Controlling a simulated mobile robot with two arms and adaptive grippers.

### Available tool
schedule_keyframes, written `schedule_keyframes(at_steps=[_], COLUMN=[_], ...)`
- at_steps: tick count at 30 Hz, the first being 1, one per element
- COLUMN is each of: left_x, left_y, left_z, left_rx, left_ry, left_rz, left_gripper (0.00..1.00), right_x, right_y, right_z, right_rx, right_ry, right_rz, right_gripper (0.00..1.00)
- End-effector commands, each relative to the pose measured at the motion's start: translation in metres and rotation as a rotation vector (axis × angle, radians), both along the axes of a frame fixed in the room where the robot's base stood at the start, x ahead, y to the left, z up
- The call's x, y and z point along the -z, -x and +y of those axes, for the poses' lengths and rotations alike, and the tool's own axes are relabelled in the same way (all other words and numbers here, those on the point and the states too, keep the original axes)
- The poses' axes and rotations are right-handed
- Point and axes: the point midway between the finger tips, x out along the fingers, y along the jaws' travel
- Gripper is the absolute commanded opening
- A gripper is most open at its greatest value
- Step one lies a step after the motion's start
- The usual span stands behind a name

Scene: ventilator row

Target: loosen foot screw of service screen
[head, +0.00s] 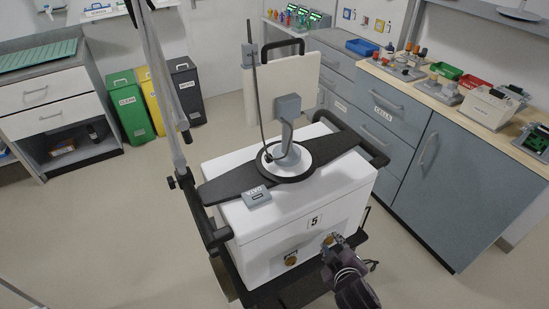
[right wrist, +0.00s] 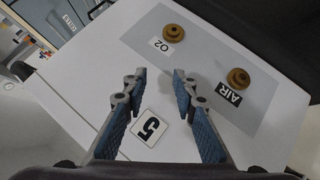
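The service screen (head: 282,92) is a beige panel seen from behind, with a black handle on top. It stands on a grey bracket (head: 287,120) above a white round foot (head: 300,152) with a black rim, on the white ventilator cart (head: 285,226). I cannot clearly make out a foot screw; a small dark part shows at the foot's left. My right gripper (head: 333,246) is at the cart's front face, below the screen and apart from its foot. In the right wrist view the right gripper (right wrist: 158,76) is open and empty. My left gripper is not in view.
Brass ports O2 (right wrist: 173,33) and AIR (right wrist: 238,77) and a "5" label (right wrist: 149,128) are on the cart front. A black crossbar (head: 230,183) and a grey DATA box (head: 257,197) are on top. A counter (head: 449,95) stands right; floor at left is clear.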

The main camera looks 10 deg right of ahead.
Motion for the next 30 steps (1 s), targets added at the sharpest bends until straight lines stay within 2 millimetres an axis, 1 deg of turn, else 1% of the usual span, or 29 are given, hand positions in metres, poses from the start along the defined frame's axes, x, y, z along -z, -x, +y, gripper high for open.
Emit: schedule_keyframes(at_steps=[1,2,3,4,5,8,9,11,12,14,15,17,18,20,21,23,24,26,27,28,29,30], left_x=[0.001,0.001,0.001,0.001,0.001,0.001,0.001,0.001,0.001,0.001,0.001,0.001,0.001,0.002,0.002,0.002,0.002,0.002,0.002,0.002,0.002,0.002], left_y=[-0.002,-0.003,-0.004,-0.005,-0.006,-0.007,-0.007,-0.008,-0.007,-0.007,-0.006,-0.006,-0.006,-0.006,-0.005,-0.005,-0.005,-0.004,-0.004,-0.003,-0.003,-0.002], left_z=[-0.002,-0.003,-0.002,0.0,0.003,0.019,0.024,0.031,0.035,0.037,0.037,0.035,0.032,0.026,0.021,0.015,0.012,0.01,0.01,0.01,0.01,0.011], left_rx=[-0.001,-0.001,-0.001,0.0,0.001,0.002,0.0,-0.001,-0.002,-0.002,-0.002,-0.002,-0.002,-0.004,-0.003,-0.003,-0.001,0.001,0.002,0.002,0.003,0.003], left_ry=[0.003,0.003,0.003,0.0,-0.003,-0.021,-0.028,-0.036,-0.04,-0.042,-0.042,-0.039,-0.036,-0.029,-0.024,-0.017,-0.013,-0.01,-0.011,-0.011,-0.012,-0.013], left_rz=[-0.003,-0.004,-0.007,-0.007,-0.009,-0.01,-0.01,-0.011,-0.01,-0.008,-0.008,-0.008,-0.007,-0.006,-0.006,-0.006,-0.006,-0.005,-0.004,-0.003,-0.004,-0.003], left_gripper=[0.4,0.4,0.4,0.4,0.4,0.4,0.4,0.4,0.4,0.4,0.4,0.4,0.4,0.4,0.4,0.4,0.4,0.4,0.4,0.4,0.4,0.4], right_x=[-0.03,-0.046,-0.067,-0.082,-0.096,-0.149,-0.177,-0.216,-0.24,-0.273,-0.296,-0.33,-0.352,-0.386,-0.405,-0.429,-0.439,-0.443,-0.438,-0.432,-0.422,-0.407], right_y=[-0.007,-0.01,-0.013,-0.014,-0.016,-0.02,-0.027,-0.042,-0.05,-0.06,-0.065,-0.068,-0.069,-0.065,-0.059,-0.047,-0.036,-0.02,-0.01,-0.004,0.001,0.005], right_z=[0.001,0.0,-0.001,-0.001,-0.002,-0.004,-0.003,0.005,0.013,0.027,0.038,0.059,0.075,0.103,0.125,0.162,0.188,0.224,0.246,0.26,0.273,0.286], right_rx=[-0.004,-0.003,-0.003,-0.002,0.0,-0.001,-0.018,-0.068,-0.107,-0.166,-0.207,-0.274,-0.322,-0.401,-0.459,-0.557,-0.628,-0.738,-0.814,-0.872,-0.934,-1.017], right_ry=[0.015,0.024,0.035,0.043,0.051,0.086,0.122,0.208,0.269,0.362,0.429,0.538,0.622,0.762,0.869,1.051,1.185,1.396,1.543,1.655,1.77,1.926], right_rz=[-0.048,-0.073,-0.105,-0.129,-0.15,-0.24,-0.305,-0.417,-0.493,-0.6,-0.675,-0.791,-0.872,-1.001,-1.091,-1.231,-1.321,-1.445,-1.517,-1.564,-1.605,-1.649], right_gripper=[0.26,0.26,0.26,0.26,0.26,0.26,0.26,0.26,0.26,0.26,0.26,0.26,0.26,0.26,0.26,0.26,0.26,0.26,0.26,0.26,0.26,0.26])
